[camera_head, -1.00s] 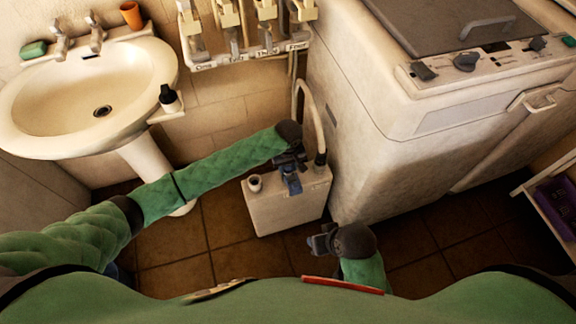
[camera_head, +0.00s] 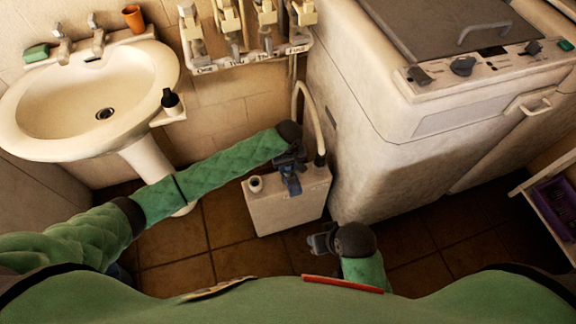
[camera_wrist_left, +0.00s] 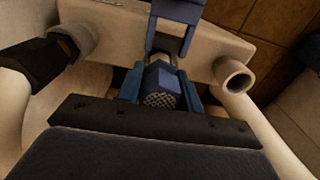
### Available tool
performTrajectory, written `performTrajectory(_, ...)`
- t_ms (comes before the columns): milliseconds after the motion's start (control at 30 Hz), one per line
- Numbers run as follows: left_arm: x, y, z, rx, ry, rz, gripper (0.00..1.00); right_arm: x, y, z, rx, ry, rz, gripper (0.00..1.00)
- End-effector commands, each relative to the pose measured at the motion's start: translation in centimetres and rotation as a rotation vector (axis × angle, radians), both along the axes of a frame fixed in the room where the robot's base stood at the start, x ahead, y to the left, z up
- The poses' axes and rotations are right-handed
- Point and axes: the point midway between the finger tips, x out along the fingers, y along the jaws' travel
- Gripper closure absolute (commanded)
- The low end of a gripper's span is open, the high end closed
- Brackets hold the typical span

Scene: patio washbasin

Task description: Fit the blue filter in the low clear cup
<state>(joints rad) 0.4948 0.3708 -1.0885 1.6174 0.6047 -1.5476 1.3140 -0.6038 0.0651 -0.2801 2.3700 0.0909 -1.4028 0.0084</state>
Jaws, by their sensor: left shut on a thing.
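My left gripper (camera_head: 290,172) is over the top of a pale box-shaped tank (camera_head: 285,212) on the floor. In the left wrist view its fingers are shut on the blue filter (camera_wrist_left: 160,88), whose meshed end faces the camera. A small pale, see-through rim, which looks like the low clear cup (camera_wrist_left: 178,60), shows just beyond the filter on the tank. The filter hides most of it, so I cannot tell whether the filter is inside it or only against it. My right gripper (camera_head: 322,240) hangs low, right of the tank; its jaws are too small and dark to read.
A short open spout (camera_head: 255,183) stands on the tank, and a pale hose (camera_head: 310,115) rises from a dark fitting beside my left gripper. A large white machine (camera_head: 400,150) stands close on the right. A washbasin (camera_head: 60,130) is at the left. Tiled floor in front is clear.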

Motion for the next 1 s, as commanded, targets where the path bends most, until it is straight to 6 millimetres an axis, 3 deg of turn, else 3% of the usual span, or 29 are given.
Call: performTrajectory(1000,0.01,0.0,0.59,0.0,0.0,0.001,0.9,0.0,0.0,0.95,0.0,0.0,0.0,0.64)
